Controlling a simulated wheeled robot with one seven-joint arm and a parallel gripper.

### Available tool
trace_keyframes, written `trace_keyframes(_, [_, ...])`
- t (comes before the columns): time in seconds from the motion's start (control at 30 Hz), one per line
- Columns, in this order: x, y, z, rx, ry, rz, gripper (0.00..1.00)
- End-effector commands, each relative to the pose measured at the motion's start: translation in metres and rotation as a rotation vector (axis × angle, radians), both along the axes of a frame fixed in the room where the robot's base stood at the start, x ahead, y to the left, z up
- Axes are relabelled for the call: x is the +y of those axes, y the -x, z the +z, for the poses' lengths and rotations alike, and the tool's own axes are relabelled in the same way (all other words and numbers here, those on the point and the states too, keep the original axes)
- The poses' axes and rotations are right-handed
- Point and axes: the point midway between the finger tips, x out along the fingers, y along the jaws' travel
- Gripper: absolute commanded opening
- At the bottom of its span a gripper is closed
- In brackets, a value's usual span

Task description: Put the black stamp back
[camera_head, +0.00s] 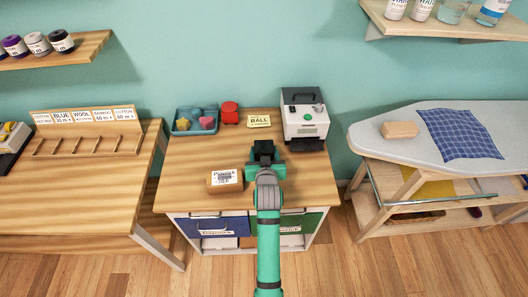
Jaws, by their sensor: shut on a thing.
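My gripper (263,157) reaches out over the middle of the small wooden-topped cabinet, in front of the yellow card. It is shut on a small black thing at its tip, which looks like the black stamp (262,147). My gripper hides part of it, and its lower end cannot be made out. Whether it touches the table top (195,153) cannot be told. A red object (229,113), perhaps an ink pad or another stamp, stands at the back, left of a yellow card (259,121) reading "BALL".
A blue tray (182,131) with coloured shapes sits back left. A white and black machine (304,122) stands back right. A labelled cardboard box (225,181) lies front left. A wooden rack table (75,195) is left; an ironing board (420,155) is right.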

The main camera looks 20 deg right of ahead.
Motion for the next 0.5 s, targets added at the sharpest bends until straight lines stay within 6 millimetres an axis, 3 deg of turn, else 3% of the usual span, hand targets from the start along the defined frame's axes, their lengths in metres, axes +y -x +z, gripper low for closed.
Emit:
trace_keyframes(0.03, [0.0001, 0.0001, -0.0018, 0.001, 0.0, 0.0, 0.31])
trace_keyframes(0.07, [0.0001, 0.0001, -0.0019, 0.001, 0.0, 0.0, 0.59])
trace_keyframes(0.13, [0.0001, 0.0001, -0.0016, 0.001, 0.0, 0.0, 0.73])
trace_keyframes(0.5, [0.0002, 0.0008, 0.0025, -0.001, 0.0, 0.0, 0.73])
